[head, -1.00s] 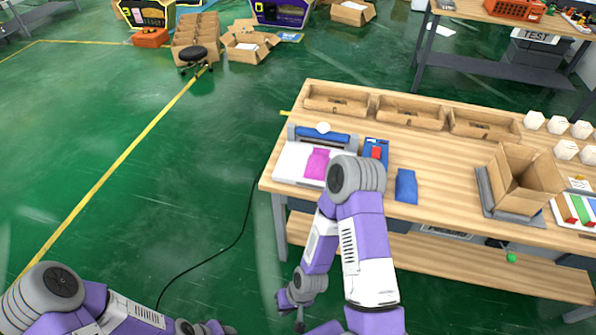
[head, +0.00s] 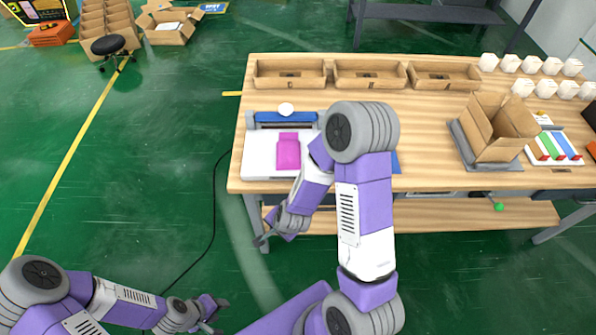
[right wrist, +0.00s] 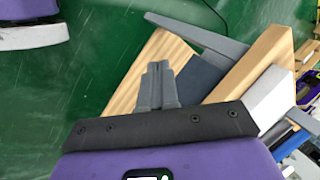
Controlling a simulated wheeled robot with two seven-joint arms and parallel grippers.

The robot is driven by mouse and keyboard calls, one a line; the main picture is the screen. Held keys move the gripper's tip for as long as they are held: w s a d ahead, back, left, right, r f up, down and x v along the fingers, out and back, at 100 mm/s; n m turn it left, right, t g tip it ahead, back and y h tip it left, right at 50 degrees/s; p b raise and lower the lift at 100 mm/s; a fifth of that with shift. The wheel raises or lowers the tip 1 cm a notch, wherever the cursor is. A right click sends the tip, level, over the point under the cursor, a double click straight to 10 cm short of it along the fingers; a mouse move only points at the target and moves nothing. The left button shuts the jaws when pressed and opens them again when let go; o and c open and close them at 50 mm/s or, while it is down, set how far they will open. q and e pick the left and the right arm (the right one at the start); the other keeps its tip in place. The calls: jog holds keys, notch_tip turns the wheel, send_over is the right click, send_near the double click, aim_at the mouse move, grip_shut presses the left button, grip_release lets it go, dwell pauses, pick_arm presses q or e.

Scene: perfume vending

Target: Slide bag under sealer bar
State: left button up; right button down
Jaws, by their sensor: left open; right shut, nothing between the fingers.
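The pink bag (head: 289,152) lies flat on the white plate of the sealer (head: 260,160), at the left end of the wooden table. The sealer's blue bar (head: 270,117) runs along the back of the plate, with a white round knob (head: 286,109) above it. The bag's top end is close to the bar; I cannot tell whether it reaches under it. My right gripper (head: 263,240) is below the table's front edge, shut and empty; its closed fingers show in the right wrist view (right wrist: 158,85). My left gripper (head: 217,313) is open and empty, low over the floor.
Cardboard trays (head: 290,83) line the table's back. An open carton (head: 495,135), white boxes (head: 523,87) and coloured items (head: 556,147) stand at the right. My right arm crosses the table's front and hides part of it. The middle of the wooden table (head: 425,120) is clear.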

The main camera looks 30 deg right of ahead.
jog(key=w+d+r+m+t+h+b, duration=0.15)
jog(key=d+r+m+b, duration=0.45)
jog(key=m, duration=0.7)
jog(key=d+r+m+t+h+b, duration=0.1)
jog(key=d+r+m+t+h, duration=0.25)
jog(key=r+m, duration=0.7)
jog(key=m+p, duration=0.3)
send_near(294, 165)
jog(key=shift+g, duration=0.4)
jog(key=x, duration=0.5)
jog(key=shift+s+a+f, duration=0.1)
jog(key=shift+s+f, duration=0.05)
jog(key=shift+f, duration=0.05)
jog(key=shift+w+d, duration=0.35)
jog(key=shift+w, duration=0.55)
